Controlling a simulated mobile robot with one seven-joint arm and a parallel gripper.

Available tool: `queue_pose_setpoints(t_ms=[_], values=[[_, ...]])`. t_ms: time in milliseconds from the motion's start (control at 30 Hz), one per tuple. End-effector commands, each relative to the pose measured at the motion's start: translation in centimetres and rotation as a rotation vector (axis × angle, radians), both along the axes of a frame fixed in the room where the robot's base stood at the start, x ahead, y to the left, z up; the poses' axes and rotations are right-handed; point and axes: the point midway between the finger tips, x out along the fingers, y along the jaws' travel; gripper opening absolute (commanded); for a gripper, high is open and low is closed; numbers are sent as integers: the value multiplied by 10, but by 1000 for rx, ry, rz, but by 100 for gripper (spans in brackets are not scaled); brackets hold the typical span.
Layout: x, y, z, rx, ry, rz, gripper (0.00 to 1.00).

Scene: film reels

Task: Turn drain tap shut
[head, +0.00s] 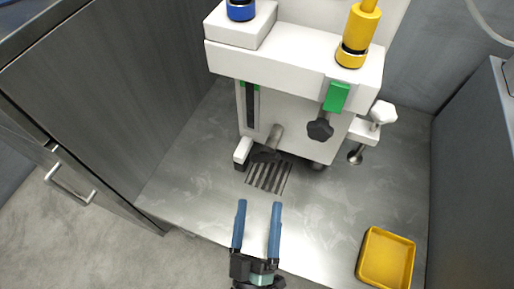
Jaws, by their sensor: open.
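A white machine (290,118) stands on a grey metal worktop. Low on its front, a short grey spout with a dark lever-like piece (266,154) sticks out just above a slotted drain grate (268,176); this looks like the drain tap, but its exact setting is too small to tell. A black lobed knob (320,129) sits to the right under a green tab, and a white knob (383,112) is on a side bracket. My gripper (259,203) is open and empty, with two blue fingers pointing toward the grate, apart from the tap and nearer to me.
A yellow tray (386,258) lies at the front right of the worktop. A dark cabinet wall (115,85) rises on the left and a grey block (475,170) on the right. A blue cap (240,10) and a yellow cylinder (357,35) top the machine. The worktop left of the grate is clear.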

Motion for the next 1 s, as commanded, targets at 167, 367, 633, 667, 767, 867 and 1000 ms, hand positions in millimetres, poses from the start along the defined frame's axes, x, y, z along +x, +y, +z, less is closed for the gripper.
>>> queue_pose_setpoints(t_ms=[167, 367, 633, 667, 767, 867, 1000], values=[[34, -3, 9, 2, -7, -1, 100], [74, -6, 22, 4, -7, -1, 100], [106, -7, 33, 4, -2, 0, 100], [107, -8, 33, 4, -2, 0, 100], [110, -8, 35, 5, -2, 0, 100], [111, -8, 36, 5, 0, 0, 100], [110, -8, 35, 5, 0, 0, 100]])
